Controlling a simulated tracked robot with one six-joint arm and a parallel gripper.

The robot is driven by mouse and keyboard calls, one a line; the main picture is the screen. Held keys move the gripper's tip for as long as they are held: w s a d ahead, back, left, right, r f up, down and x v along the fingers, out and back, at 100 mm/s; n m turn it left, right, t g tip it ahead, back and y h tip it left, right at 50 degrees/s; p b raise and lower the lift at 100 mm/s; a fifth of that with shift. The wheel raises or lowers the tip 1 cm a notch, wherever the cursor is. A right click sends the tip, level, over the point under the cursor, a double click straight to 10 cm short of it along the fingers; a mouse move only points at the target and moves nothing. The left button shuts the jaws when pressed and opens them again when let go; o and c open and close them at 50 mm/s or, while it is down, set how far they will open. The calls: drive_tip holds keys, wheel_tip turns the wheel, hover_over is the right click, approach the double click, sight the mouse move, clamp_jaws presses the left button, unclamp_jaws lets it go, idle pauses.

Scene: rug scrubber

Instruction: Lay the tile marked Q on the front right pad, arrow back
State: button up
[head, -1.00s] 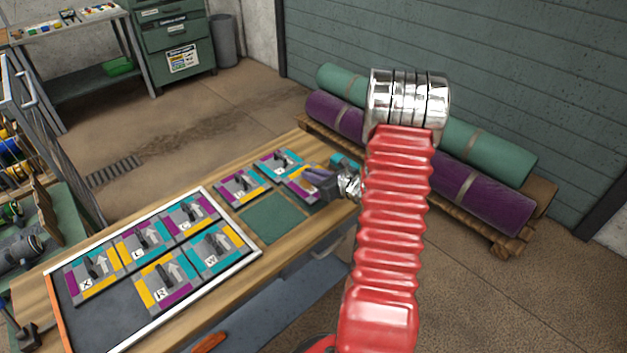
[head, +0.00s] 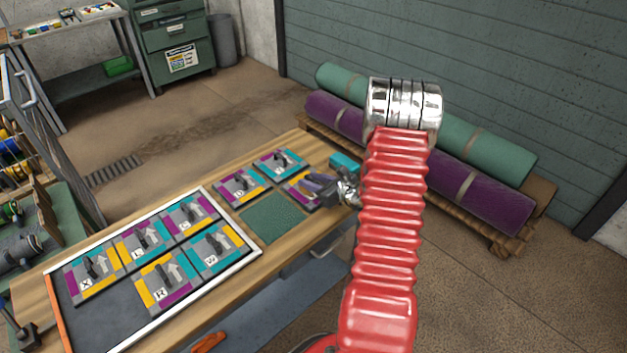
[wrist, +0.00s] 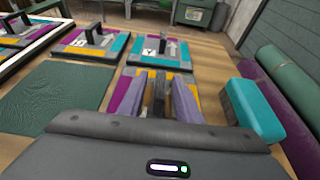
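A tile (wrist: 120,95) with purple, yellow and grey areas lies under my gripper, at the right front of a group of four places; its letter and arrow are hidden, so I cannot tell if it is Q. It also shows in the head view (head: 293,187). My gripper (wrist: 161,92) has its lavender fingers on both sides of the tile's dark upright handle; whether they press on it is unclear. The bare green pad (wrist: 58,95) is left of this tile. Two tiles sit behind, one at left (wrist: 90,43) and one at right (wrist: 160,52).
A teal block (wrist: 252,110) stands close to the right of my gripper. A white-edged tray (head: 118,338) with several handled tiles, marked X, L, R and W among others, lies at left on the bench. Rolled rugs (head: 480,195) rest on a pallet beyond the bench.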

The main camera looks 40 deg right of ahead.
drive_tip(key=shift+r, duration=0.1)
drive_tip(key=v, duration=1.2)
idle(0.6)
drive_tip(key=a+r+n+g+y, duration=0.2)
drive_tip(key=a+r+n, duration=0.3)
drive_tip(key=a, duration=0.5)
drive_tip(key=a+r+n+g+y, duration=0.3)
drive_tip(key=a+n, duration=0.3)
drive_tip(key=a, duration=0.3)
drive_tip(key=a+r+n+g+y, duration=0.2)
drive_tip(key=a+r+n, duration=0.3)
drive_tip(key=a, duration=0.5)
drive_tip(key=s+a+r+n+h, duration=0.3)
drive_tip(key=s+n, duration=0.3)
drive_tip(key=n, duration=0.3)
drive_tip(key=s+a+r+n+g+h, duration=0.1)
drive_tip(key=s+a+r+n+h, duration=0.3)
drive_tip(key=s+n, duration=0.3)
drive_tip(key=a+r+n, duration=0.1)
drive_tip(key=n, duration=0.2)
drive_tip(key=shift+s+r+n, duration=0.25)
drive_tip(key=shift+r+n, duration=0.05)
drive_tip(key=shift+r, duration=0.1)
